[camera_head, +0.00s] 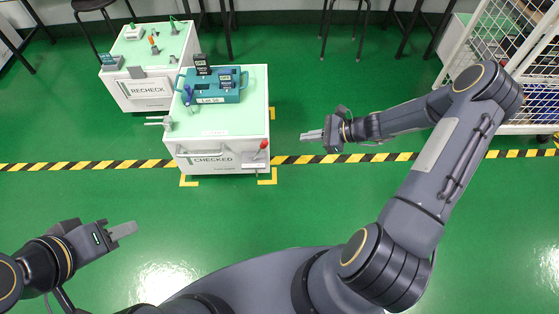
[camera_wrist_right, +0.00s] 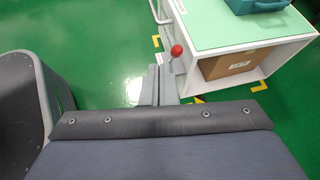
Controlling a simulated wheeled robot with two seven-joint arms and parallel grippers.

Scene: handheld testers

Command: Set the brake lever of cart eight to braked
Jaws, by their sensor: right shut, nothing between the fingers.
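The near cart (camera_head: 258,110), marked CHECKED, has a white body and a pale green top; I cannot read a cart number on it. Its lever with a red ball knob (camera_head: 264,144) is at the right end of the front face, knob up. The knob also shows in the right wrist view (camera_wrist_right: 176,50), just beyond my fingertips. My right gripper (camera_head: 312,135) is to the right of the cart and apart from the knob in the head view. Its fingers (camera_wrist_right: 158,85) are shut and empty. My left gripper (camera_head: 123,230) is low on the left over the floor, far from the lever.
A teal tray (camera_head: 213,97) with small devices lies on the near cart. A second cart marked RECHECK (camera_head: 147,91) stands behind left. A cardboard box (camera_wrist_right: 228,65) sits inside the near cart. A white mesh cage (camera_head: 465,50) is at right.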

